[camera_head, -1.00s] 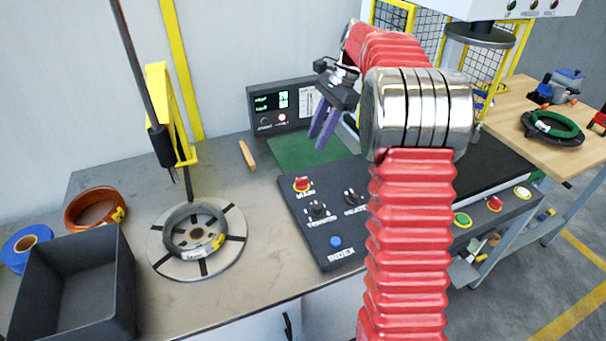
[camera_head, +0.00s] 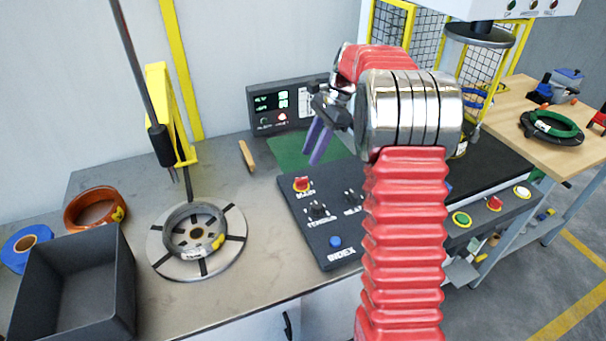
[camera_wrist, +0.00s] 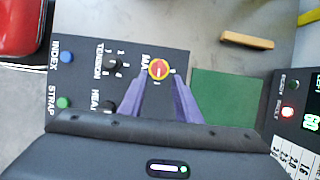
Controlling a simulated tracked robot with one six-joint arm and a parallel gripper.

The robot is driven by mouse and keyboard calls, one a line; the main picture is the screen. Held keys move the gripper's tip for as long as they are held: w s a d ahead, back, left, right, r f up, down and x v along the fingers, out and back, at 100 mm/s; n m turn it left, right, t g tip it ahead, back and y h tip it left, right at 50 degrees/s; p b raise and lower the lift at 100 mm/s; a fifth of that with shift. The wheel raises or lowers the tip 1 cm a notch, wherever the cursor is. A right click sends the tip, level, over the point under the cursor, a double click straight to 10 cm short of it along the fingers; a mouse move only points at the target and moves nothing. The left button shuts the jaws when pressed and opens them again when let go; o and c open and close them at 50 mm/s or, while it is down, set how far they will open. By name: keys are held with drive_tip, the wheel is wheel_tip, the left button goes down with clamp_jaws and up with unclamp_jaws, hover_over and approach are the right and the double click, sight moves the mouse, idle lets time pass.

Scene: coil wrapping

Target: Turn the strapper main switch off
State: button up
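The strapper main switch (camera_head: 302,184) is a red and yellow rotary knob labelled MAIN at the far end of the black control panel (camera_head: 322,226). In the wrist view the main switch (camera_wrist: 159,69) lies ahead of my gripper, just beyond and between its purple fingertips. My gripper (camera_head: 313,160) hangs above and behind the panel, fingers pointing down. In the wrist view its fingers (camera_wrist: 160,82) are apart with nothing between them. The switch is not touched as far as I can see.
The tension knob (camera_head: 317,209), heat knob (camera_head: 350,196) and blue index button (camera_head: 335,242) share the panel. A green mat (camera_head: 290,150), a display box (camera_head: 270,107) and a wooden-coloured bar (camera_head: 247,155) lie behind. A coil on the round turntable (camera_head: 232,255) stands left.

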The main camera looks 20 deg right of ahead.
sight(300, 178)
drive_tip(key=x, duration=0.8)
drive_tip(key=shift+a+f, duration=0.1)
drive_tip(key=shift+f, duration=0.2)
drive_tip(key=shift+c, duration=0.3)
clamp_jaws()
drive_tip(key=shift+d, duration=0.2)
drive_tip(key=shift+a, duration=0.1)
